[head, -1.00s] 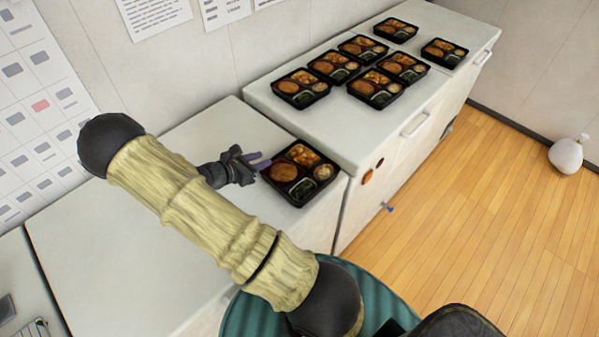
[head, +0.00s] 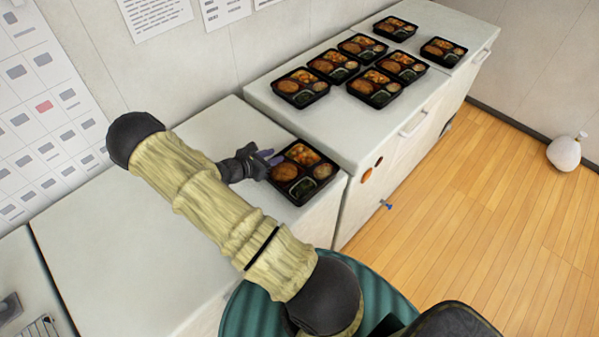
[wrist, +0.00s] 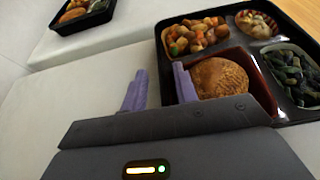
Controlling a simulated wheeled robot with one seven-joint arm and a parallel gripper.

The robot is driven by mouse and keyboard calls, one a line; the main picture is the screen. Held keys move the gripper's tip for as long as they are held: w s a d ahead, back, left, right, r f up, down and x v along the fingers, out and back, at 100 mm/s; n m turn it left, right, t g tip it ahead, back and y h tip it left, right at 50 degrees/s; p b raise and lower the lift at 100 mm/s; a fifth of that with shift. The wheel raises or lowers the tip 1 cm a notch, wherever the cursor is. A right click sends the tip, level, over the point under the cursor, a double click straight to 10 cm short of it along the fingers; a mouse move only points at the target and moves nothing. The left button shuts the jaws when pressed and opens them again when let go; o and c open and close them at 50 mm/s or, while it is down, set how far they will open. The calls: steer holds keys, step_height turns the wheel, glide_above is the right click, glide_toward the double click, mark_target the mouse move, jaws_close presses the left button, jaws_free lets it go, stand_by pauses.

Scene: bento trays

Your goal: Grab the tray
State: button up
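A black bento tray (head: 318,194) sits on the lower white counter, near its right edge. It holds a brown patty, orange and green vegetables, a pale side and dark greens. My gripper (head: 269,158) is at its left side in the head view. In the wrist view my gripper (wrist: 159,88) has its two purple fingers apart. The tray's near left wall (wrist: 164,62) lies between them. The left finger is outside the tray over the counter, and the right finger is over the inside beside the patty. I cannot tell whether either finger touches the tray.
Several other bento trays (head: 301,104) stand on the higher white counter (head: 300,135) behind and to the right. One shows at the wrist view's upper left (wrist: 82,25). The lower counter (head: 110,240) is bare left of my arm. A white bag (head: 564,153) lies on the wooden floor.

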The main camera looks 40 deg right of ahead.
jaws_close()
steer(key=shift+r, duration=0.1)
stand_by(0.3)
step_height(320, 180, up, 10)
steer(key=b, duration=0.1)
steer(key=shift+b, duration=0.4)
stand_by(0.5)
